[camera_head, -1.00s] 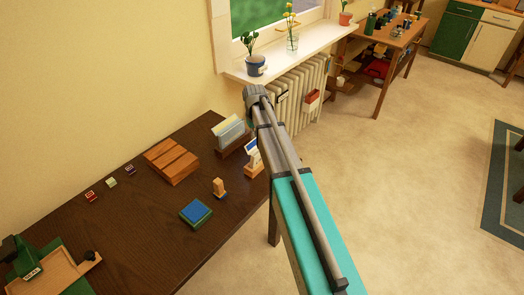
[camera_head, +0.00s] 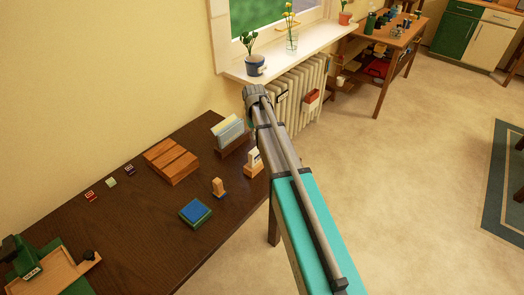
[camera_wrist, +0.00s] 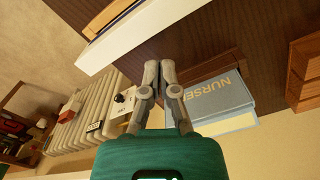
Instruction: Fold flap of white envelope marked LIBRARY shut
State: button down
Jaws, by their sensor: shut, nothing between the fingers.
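A white upright piece (camera_head: 255,158) stands in a small wooden holder (camera_head: 254,171) at the desk's right edge, beside my arm. It may be the LIBRARY envelope, but its lettering is too small to read. In the wrist view a long white edge (camera_wrist: 140,40) crosses the upper left, with no lettering visible. My gripper (camera_wrist: 160,66) is shut and empty, its fingertips over the dark desk, apart from that white edge. A grey-blue envelope marked NURSE (camera_wrist: 218,96) stands to its right. The head view hides my gripper behind my arm.
A rack of envelopes (camera_head: 229,132), a wooden block set (camera_head: 171,162), a wooden stamp (camera_head: 218,187) and a blue-green pad (camera_head: 195,212) sit on the dark desk (camera_head: 150,232). The radiator (camera_head: 300,92) and windowsill (camera_head: 290,57) lie beyond.

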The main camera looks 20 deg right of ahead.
jog(key=shift+w+a, duration=0.6)
jog(key=shift+w, duration=0.25)
jog(key=shift+r, duration=0.1)
dwell(0.3)
notch_tip(320, 180, up, 8)
jog(key=p, duration=0.8)
dwell(0.4)
dwell(1.1)
jog(key=s+a+m, duration=0.1)
jog(key=s, duration=2.6)
jog(key=shift+a, duration=0.15)
jog(key=shift+w, duration=0.1)
